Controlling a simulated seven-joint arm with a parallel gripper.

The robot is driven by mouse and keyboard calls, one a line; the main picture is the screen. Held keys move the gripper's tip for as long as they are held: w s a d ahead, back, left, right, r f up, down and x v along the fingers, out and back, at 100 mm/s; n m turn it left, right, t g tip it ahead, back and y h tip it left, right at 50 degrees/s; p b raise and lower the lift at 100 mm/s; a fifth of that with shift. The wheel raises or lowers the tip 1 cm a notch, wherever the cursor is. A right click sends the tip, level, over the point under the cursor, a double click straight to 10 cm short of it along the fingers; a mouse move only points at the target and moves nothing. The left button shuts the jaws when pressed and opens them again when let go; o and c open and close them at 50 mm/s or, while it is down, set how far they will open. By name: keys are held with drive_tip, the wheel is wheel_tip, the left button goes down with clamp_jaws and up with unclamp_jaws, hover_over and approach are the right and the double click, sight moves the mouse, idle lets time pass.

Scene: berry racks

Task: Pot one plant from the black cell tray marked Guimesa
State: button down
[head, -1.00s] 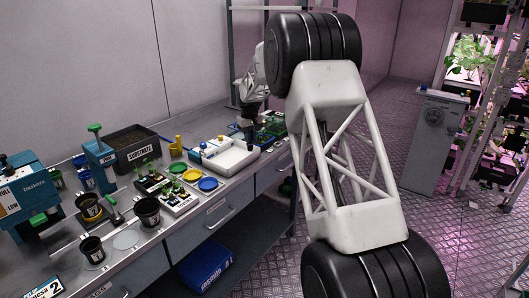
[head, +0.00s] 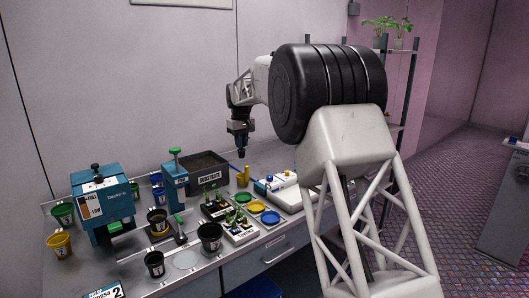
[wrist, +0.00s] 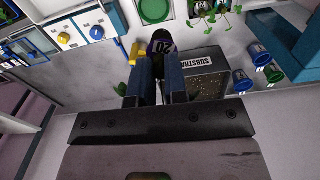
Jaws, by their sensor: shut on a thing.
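The black cell tray (head: 217,215) with several green seedlings stands mid-bench, beside a paler tray (head: 243,238) of seedlings. I cannot read their labels. My gripper (head: 241,152) is above the back of the bench, right of the substrate tub (head: 222,180) in the picture and clear of the trays. In the wrist view my gripper (wrist: 160,90) is shut on a dark, round-ended object (wrist: 156,38) with a white marking. My fingers partly hide it, and I cannot tell what it is. Black pots (head: 209,233) (head: 154,259) stand at the front.
Blue machines (head: 105,205) (head: 174,185) stand at the left and centre of the bench. A white box with knobs (head: 290,188) is at the right. Coloured discs (head: 256,207) lie between. Blue and green cups (wrist: 243,82) show near the tub (wrist: 200,62).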

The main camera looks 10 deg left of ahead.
drive_tip(key=s+a+r+n, duration=0.1)
drive_tip(key=s+a+r, duration=0.4)
drive_tip(key=a, duration=0.3)
drive_tip(key=s+a+r+n, duration=0.2)
drive_tip(key=s+a+r, duration=0.25)
drive_tip(key=a, duration=0.35)
drive_tip(key=s+a+r+n, duration=0.1)
drive_tip(key=s+a+r, duration=0.45)
drive_tip(key=a, duration=0.35)
drive_tip(key=s+a+f, duration=0.1)
drive_tip(key=s+f, duration=0.2)
drive_tip(key=f, duration=0.7)
drive_tip(key=s+a+f, duration=0.1)
drive_tip(key=s+f, duration=0.3)
drive_tip(key=f, duration=0.7)
drive_tip(key=shift+s+a+n, duration=0.2)
drive_tip(key=shift+n, duration=0.2)
drive_tip(key=shift+f, duration=0.35)
drive_tip(key=shift+f, duration=4.95)
